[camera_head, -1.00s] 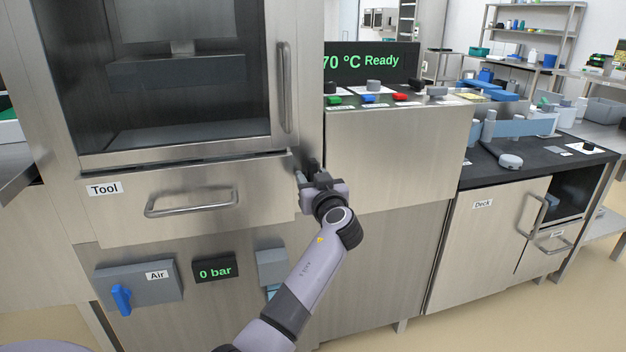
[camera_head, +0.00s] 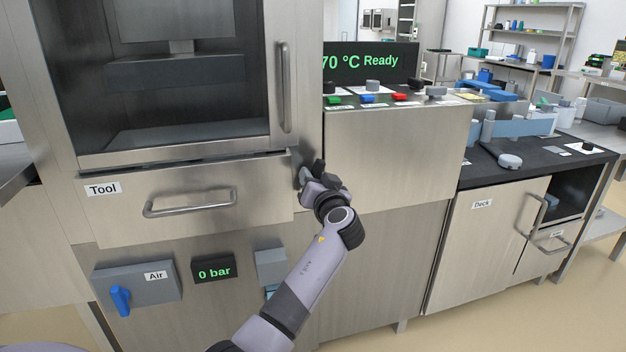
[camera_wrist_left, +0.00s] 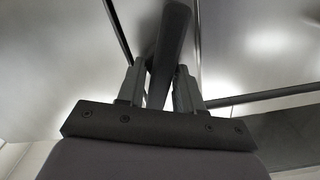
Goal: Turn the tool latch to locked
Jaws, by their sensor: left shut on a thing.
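My left gripper (camera_head: 314,180) is at the right end of the drawer front labelled Tool (camera_head: 115,208). It is shut on a dark bar-shaped handle, the tool latch (camera_head: 319,166). In the left wrist view the latch (camera_wrist_left: 172,45) runs up between the two grey fingers of the left gripper (camera_wrist_left: 160,88), tilted a little to the right. In the head view the gripper and wrist hide most of the latch. No lock marking can be read there. My right gripper is not in view.
Above the drawer is a glass-fronted chamber with a vertical handle (camera_head: 284,88). Below are a blue air valve (camera_head: 121,299) and a 0 bar display (camera_head: 213,269). A button panel with a red button (camera_head: 401,97) stands right of the gripper. The floor in front is clear.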

